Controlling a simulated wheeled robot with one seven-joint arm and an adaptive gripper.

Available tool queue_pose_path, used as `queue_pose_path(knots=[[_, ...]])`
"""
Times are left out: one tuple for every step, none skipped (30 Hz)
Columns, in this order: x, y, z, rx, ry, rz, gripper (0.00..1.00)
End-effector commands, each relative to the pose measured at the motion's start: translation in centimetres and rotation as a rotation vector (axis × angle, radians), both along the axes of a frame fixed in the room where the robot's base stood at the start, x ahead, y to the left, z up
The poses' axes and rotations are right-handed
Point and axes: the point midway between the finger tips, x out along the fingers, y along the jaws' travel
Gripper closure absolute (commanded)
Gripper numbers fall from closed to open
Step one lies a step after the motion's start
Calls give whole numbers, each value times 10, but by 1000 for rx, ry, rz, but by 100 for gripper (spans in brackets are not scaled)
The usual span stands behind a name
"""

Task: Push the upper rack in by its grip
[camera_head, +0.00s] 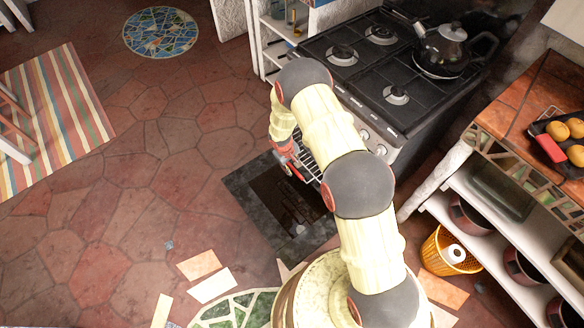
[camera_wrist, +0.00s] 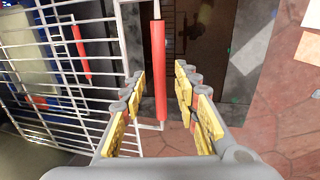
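A white wire rack (camera_wrist: 110,75) fills the left of the wrist view, with a red bar grip (camera_wrist: 158,70) along its front edge. My gripper (camera_wrist: 160,85) is open, its yellow-padded fingers on either side of the red grip, with a gap showing on both sides. In the head view my gripper (camera_head: 286,152) is by the oven front, mostly hidden by my arm, and part of the rack (camera_head: 309,168) shows sticking out. A second red grip (camera_wrist: 81,52) on another wire rack shows farther left in the wrist view.
The dark oven door (camera_head: 262,205) lies open above the stone floor. The black stove (camera_head: 365,65) carries a kettle (camera_head: 447,48). A shelf unit (camera_head: 500,230) with pots and an orange basket (camera_head: 447,252) stand at the right. The floor at left is mostly clear.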

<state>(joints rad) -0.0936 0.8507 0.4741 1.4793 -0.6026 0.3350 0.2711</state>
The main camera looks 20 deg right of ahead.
Motion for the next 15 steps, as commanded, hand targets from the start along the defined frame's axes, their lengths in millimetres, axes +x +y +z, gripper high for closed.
queue_pose_path(knots=[[1,0,-2,0,-1,0,69],[1,0,-2,0,-1,-1,69],[1,0,-2,0,-1,-1,69],[1,0,-2,0,-1,-1,69],[1,0,-2,0,-1,-1,69],[1,0,-2,0,-1,-1,69],[1,0,-2,0,-1,-1,69],[1,0,-2,0,-1,-1,69],[1,0,-2,0,-1,-1,70],[1,0,-2,0,-1,-1,71],[1,0,-2,0,-1,0,73],[0,0,-2,0,-1,-1,75],[0,0,-2,0,-1,-1,77],[0,0,-2,0,-1,-1,79],[0,0,-2,0,-1,0,81]])
